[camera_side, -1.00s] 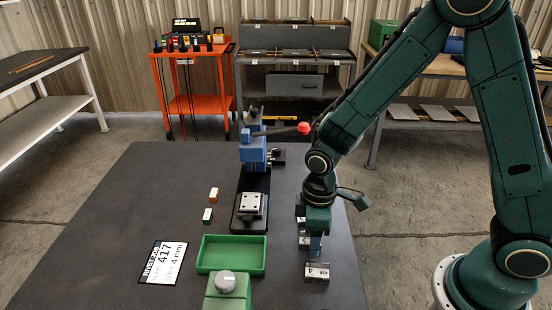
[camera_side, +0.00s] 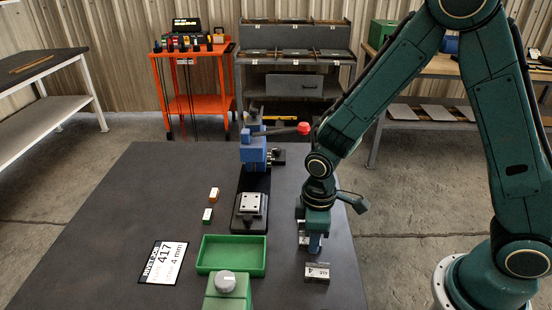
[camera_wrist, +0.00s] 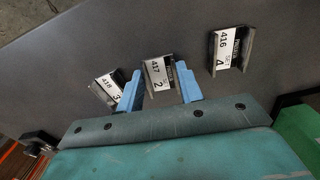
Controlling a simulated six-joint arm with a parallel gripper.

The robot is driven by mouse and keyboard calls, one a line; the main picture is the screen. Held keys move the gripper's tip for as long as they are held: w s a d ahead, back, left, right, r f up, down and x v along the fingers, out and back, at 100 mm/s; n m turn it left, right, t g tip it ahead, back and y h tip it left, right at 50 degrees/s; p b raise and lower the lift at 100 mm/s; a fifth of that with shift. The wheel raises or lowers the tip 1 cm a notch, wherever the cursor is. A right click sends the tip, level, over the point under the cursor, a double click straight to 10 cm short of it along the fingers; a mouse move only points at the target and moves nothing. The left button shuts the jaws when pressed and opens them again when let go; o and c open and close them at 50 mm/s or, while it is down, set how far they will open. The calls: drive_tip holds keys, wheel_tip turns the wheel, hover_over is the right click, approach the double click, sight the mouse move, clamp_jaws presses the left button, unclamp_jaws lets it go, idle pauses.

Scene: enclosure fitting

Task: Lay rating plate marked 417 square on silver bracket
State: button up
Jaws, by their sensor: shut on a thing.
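The rating plate marked 417 (camera_wrist: 156,75) is white with black print and sits in a small dark holder, seen in the wrist view. My gripper (camera_wrist: 160,88) has its blue fingers on either side of it, shut on the plate. In the side view my gripper (camera_side: 315,243) is low over the right of the table, and the plate is hidden there. The silver bracket (camera_side: 251,204) lies on the black base of a blue lever press (camera_side: 253,150), left of my gripper, with nothing on it.
Holders with plates 418 (camera_wrist: 107,88) and 416 (camera_wrist: 226,48) flank the gripped plate. A green tray (camera_side: 231,270) and a green box with a grey knob (camera_side: 225,282) stand in front. A card reading 417, 4 mm (camera_side: 163,262) lies left. The left table area is mostly clear.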

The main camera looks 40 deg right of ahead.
sight(306, 240)
drive_tip(key=shift+r, duration=0.2)
wheel_tip(306, 240, up, 20)
drive_tip(key=shift+f, duration=0.15)
idle(0.7)
drive_tip(key=shift+w, duration=0.15)
idle(0.5)
drive_tip(key=w+a+f+m, duration=0.2)
drive_tip(key=w+f+m, duration=0.1)
drive_tip(key=w+m, duration=0.5)
drive_tip(key=w+a+f+m, duration=0.2)
drive_tip(key=w+f+m, duration=0.2)
drive_tip(key=w+m, duration=0.4)
drive_tip(key=shift+w+a+m, duration=0.2)
drive_tip(key=shift+m, duration=0.4)
drive_tip(key=shift+f, duration=0.15)
drive_tip(key=shift+f, duration=2.7)
drive_tip(key=shift+f, duration=0.5)
